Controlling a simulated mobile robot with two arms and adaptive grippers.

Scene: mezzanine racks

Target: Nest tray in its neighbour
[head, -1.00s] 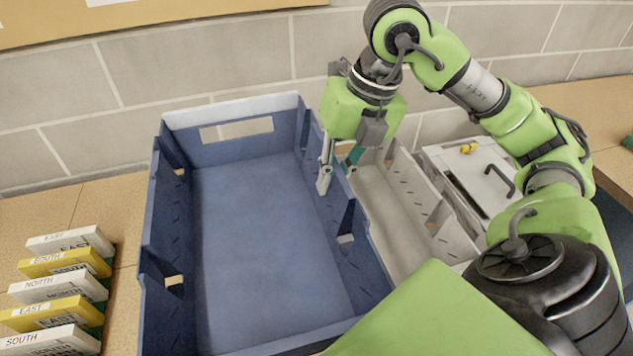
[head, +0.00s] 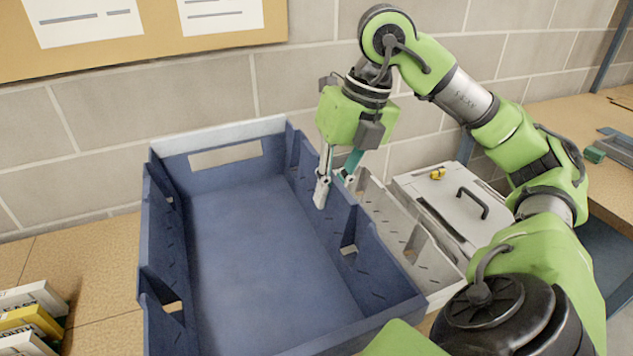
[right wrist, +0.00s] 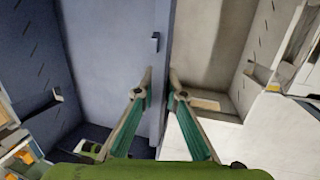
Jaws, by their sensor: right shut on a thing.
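A large empty blue tray (head: 160,235) fills the left middle of the head view; it also shows at left in the right wrist view (right wrist: 105,50). A pale grey tray (head: 400,243) is beside it on the right, partly hidden behind its right wall; it also shows in the right wrist view (right wrist: 212,50). My right gripper (head: 334,186) is shut on the blue tray's right wall, one finger on each side of it, as the right wrist view (right wrist: 161,88) shows. I cannot tell how high the blue tray is above the bench. My left gripper is out of view.
A white lidded box (head: 440,190) with a dark handle and a small yellow item is right of the grey tray. Labelled cartons (head: 25,318) are at the lower left. A block wall (head: 300,70) stands close behind. Bare bench (head: 75,250) shows left of the blue tray.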

